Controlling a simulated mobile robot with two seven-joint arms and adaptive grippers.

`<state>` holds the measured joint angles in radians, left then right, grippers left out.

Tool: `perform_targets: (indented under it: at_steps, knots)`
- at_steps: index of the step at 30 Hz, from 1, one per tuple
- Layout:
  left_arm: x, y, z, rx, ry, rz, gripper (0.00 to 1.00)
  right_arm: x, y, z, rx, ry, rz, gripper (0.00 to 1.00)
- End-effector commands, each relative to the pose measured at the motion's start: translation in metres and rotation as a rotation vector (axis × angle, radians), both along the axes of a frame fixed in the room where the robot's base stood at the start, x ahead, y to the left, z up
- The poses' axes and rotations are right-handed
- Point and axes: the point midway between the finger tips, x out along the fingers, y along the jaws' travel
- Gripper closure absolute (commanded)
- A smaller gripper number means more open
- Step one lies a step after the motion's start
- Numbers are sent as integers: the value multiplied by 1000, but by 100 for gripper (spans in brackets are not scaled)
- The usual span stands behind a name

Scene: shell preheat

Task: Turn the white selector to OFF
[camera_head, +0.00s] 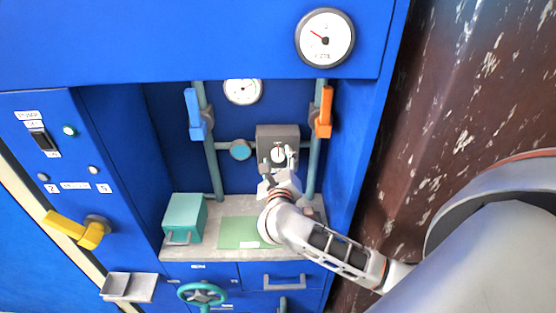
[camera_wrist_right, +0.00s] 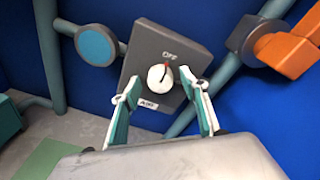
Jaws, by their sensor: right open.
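The white selector (camera_head: 278,154) is a round knob on a grey box (camera_head: 266,135) at the back of the blue alcove. In the right wrist view the selector (camera_wrist_right: 160,77) carries a dark pointer line with a red mark beside it. OFF is printed above it on the grey box (camera_wrist_right: 150,45), and a white label sits below it. My right gripper (camera_head: 279,176) is in front of the box. In the right wrist view its two fingers (camera_wrist_right: 163,108) are open, one on each side below the selector, with nothing between them. My left gripper is not in view.
An orange lever (camera_head: 323,112) on a pipe is right of the box, a blue lever (camera_head: 194,112) left. A round blue cap (camera_head: 240,150) sits beside the box. A teal box (camera_head: 184,217) and green mat (camera_head: 238,232) are on the grey shelf (camera_head: 200,252).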

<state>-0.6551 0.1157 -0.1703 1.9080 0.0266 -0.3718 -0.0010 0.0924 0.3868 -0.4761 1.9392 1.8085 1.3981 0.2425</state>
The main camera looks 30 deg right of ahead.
Motion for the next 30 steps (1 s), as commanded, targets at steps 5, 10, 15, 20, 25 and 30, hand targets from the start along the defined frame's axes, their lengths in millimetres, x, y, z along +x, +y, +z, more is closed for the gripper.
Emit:
perform_targets:
  at_steps: [5, 10, 15, 20, 25, 30]
  knots:
    - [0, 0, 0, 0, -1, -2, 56, -14, 9, 1, 3, 0, 2, 56]
    - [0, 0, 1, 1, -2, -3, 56, -43, 27, 4, 5, 2, 2, 56]
    - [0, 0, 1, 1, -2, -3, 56, -71, 44, 8, 4, 3, 1, 56]
    - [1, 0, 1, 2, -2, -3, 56, -91, 56, 11, 3, 3, 1, 56]
    - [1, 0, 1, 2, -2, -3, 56, -100, 61, 13, 2, 3, -1, 56]
    - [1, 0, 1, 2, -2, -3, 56, -102, 62, 14, 0, 1, -1, 56]
